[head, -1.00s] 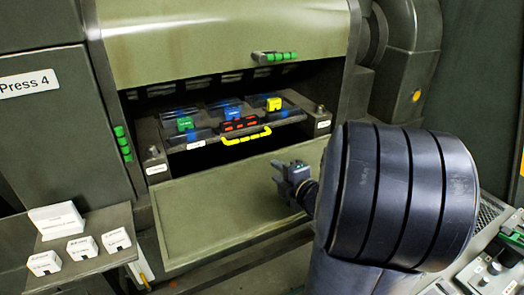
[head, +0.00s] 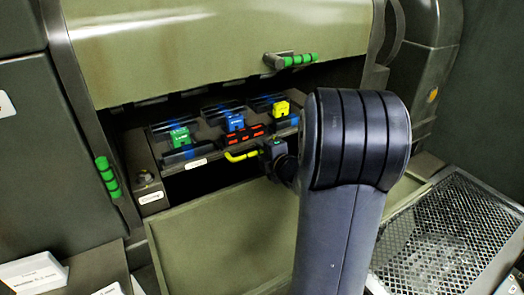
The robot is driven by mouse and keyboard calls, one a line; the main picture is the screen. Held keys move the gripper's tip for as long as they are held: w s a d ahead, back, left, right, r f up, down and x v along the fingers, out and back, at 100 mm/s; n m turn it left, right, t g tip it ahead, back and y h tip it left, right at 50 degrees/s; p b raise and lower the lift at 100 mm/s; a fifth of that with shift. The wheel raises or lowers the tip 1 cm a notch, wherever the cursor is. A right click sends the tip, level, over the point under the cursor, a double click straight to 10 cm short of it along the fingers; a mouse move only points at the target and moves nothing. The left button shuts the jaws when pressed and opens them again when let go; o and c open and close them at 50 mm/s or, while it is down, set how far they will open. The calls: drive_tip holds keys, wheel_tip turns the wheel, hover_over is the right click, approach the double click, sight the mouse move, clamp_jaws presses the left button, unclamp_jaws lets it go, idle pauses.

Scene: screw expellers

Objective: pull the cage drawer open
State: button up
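The cage drawer (head: 215,139) sits inside the press opening, with green, blue and yellow blocks on its top. Its yellow handle (head: 241,156) shows at the front, below a red-marked strip. My gripper (head: 272,150) is at the right end of the handle, and my arm hides the handle's right part and the drawer's right front corner. The fingers are small and partly hidden, so I cannot tell whether they are closed around the handle.
A raised hood (head: 210,50) with a green-gripped handle (head: 291,60) hangs above the opening. A lowered green panel (head: 225,235) lies below the drawer. A mesh grate (head: 445,240) is at the right. A shelf with white boxes (head: 35,272) is at the lower left.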

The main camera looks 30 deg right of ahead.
clamp_jaws()
drive_tip(key=shift+f+b+v, duration=0.2)
drive_tip(key=shift+f+v, duration=0.05)
drive_tip(key=shift+v, duration=0.95)
drive_tip(key=shift+f+b+v, duration=0.2)
drive_tip(key=shift+f+v, duration=0.05)
drive_tip(key=shift+v, duration=0.9)
drive_tip(key=shift+s, duration=0.1)
drive_tip(key=shift+o, duration=0.9)
unclamp_jaws()
drive_tip(key=v, duration=1)
drive_tip(key=shift+s+r, duration=0.1)
drive_tip(key=shift+s, duration=0.3)
